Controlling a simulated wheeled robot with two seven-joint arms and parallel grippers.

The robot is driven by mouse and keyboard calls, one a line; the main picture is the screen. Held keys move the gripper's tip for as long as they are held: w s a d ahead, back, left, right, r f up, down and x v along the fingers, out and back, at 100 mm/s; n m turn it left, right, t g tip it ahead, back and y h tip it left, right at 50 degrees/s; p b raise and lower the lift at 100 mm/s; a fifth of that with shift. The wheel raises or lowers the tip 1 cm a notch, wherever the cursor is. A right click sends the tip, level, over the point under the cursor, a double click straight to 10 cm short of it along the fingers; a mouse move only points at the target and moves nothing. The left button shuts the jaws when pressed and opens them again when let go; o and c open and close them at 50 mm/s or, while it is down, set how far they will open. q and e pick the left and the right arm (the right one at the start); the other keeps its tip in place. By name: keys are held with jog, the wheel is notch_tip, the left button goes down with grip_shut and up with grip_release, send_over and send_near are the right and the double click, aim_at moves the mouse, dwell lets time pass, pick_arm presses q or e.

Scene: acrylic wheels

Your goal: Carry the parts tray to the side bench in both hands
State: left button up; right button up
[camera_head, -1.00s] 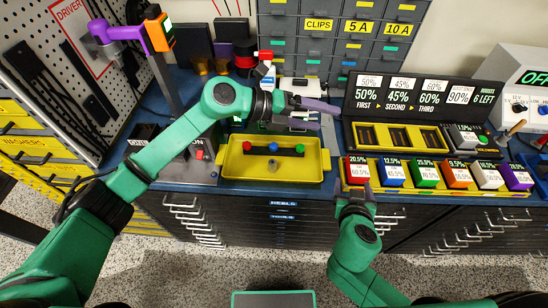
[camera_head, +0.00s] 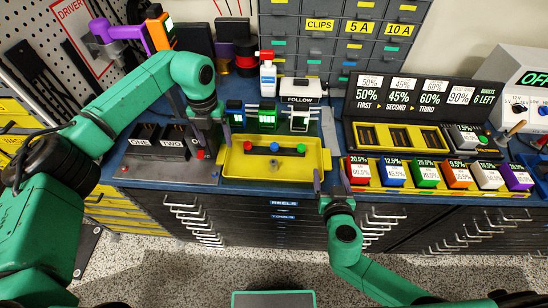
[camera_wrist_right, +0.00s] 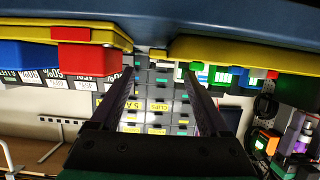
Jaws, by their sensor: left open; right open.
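The yellow parts tray (camera_head: 243,172) sits on the blue workbench in the head view. A dark bar with a red, a blue and a green knob (camera_head: 273,147) lies in it. My left gripper (camera_head: 222,140) is open, pointing down at the tray's left end; its fingers are partly hidden and contact cannot be told. My right gripper (camera_head: 332,178) is open and empty at the tray's front right corner. In the right wrist view its two fingers (camera_wrist_right: 160,90) stand apart, with the tray's yellow edge (camera_wrist_right: 225,50) to the right. I cannot identify a side bench.
A yellow rack of coloured blocks (camera_head: 390,185) stands close right of the tray. Behind the tray are small lit boxes (camera_head: 267,117), a white bottle (camera_head: 268,78) and a white FOLLOW device (camera_head: 300,92). A switch box (camera_head: 160,143) is left. Drawers (camera_head: 280,220) fill the bench front.

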aim_at(222, 159)
pick_arm(q)
notch_tip(222, 159, down, 9)
jog(key=shift+f, duration=0.15)
pick_arm(e)
jog(key=x, duration=0.9)
jog(key=shift+w+d, duration=0.1)
jog(key=shift+w, duration=0.1)
pick_arm(q)
jog(key=shift+d, duration=0.1)
jog(key=shift+c, duration=0.3)
pick_arm(e)
jog(key=shift+c, duration=0.3)
pick_arm(q)
grip_shut()
pick_arm(e)
grip_shut()
